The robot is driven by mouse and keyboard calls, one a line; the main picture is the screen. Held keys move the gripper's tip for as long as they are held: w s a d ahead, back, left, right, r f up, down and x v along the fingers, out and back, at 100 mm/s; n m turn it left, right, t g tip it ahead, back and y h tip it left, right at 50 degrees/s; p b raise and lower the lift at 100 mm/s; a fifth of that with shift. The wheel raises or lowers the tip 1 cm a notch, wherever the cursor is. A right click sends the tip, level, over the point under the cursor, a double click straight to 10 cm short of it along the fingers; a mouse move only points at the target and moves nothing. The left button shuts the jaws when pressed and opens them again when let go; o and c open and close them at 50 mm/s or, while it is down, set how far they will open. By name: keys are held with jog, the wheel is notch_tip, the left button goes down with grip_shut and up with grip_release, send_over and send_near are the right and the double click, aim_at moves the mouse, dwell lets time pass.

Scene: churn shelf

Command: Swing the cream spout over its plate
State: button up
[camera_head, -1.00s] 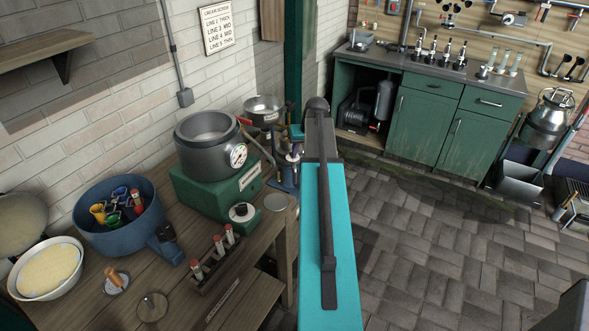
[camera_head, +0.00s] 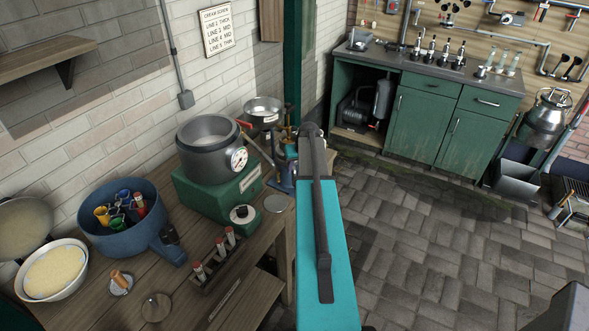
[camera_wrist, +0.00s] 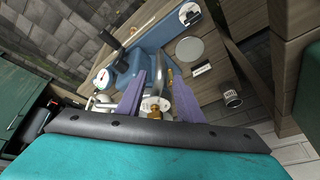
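In the wrist view, my gripper (camera_wrist: 158,88) has its two purple fingers apart. A curved grey metal spout (camera_wrist: 159,66) shows between them, with a brass fitting (camera_wrist: 155,108) near the finger bases; I cannot tell whether a finger touches it. A blue stand (camera_wrist: 128,68) lies beyond the fingers. A round grey plate (camera_wrist: 189,49) lies flat on the wooden bench, to the right of the spout's end and apart from it in the picture. My arm hides most of the gripper there.
A grey pot with a gauge (camera_head: 207,147) stands on a green base (camera_head: 215,192). A blue tub (camera_head: 125,215), a tube rack (camera_head: 215,265) and a white bowl (camera_head: 52,270) crowd the bench (camera_head: 185,285). The paved floor (camera_head: 440,250) at right is open.

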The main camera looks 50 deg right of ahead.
jog(key=shift+p+x, duration=0.3)
jog(key=shift+x, duration=0.85)
grip_shut()
